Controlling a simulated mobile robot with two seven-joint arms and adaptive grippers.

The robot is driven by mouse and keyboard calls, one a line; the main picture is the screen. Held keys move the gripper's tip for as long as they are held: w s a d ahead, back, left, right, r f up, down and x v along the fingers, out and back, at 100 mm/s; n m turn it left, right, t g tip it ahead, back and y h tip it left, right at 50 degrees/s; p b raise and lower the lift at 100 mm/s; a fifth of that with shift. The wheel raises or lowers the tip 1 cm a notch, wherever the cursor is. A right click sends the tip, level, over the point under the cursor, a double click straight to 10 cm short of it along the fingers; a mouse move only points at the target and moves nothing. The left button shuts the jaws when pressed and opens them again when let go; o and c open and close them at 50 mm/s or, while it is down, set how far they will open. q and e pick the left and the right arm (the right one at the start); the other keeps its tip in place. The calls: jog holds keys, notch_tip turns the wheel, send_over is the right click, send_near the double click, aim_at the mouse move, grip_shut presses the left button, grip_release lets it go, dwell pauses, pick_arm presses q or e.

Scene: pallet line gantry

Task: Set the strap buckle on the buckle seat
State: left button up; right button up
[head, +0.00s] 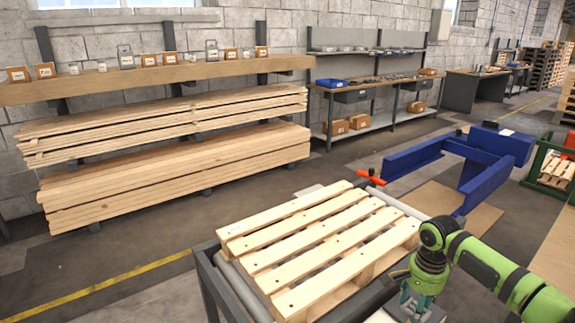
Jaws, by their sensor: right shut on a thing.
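My right gripper (414,307) is at the bottom right, low beside the near right corner of the wooden pallet (318,243). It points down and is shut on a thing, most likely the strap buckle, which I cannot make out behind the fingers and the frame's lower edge. I cannot pick out the buckle seat in this view. My left gripper is not in view.
The pallet lies on a roller conveyor (230,283) with grey rails. A red-orange piece (370,178) sits at its far corner. A blue fork-shaped frame (488,165) stands behind right. Stacked planks (180,172) and a wooden shelf (150,80) line the wall. Floor at left is clear.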

jog(key=s+a+r+n, duration=0.4)
jog(key=a+r+n, duration=0.1)
jog(key=a, duration=0.5)
jog(key=shift+a+r, duration=0.35)
jog(key=shift+r, duration=0.1)
jog(key=s+a+r+n, duration=0.1)
jog(key=s+a+n, duration=0.1)
jog(key=s, duration=0.1)
jog(key=s+a+r+n, duration=0.2)
jog(key=s, duration=0.1)
jog(key=s+a+r+n, duration=0.1)
jog(key=s+a+n, duration=0.1)
jog(key=s, duration=0.2)
jog(key=shift+a+r, duration=0.15)
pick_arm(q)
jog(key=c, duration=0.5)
pick_arm(e)
jog(key=shift+s, duration=0.3)
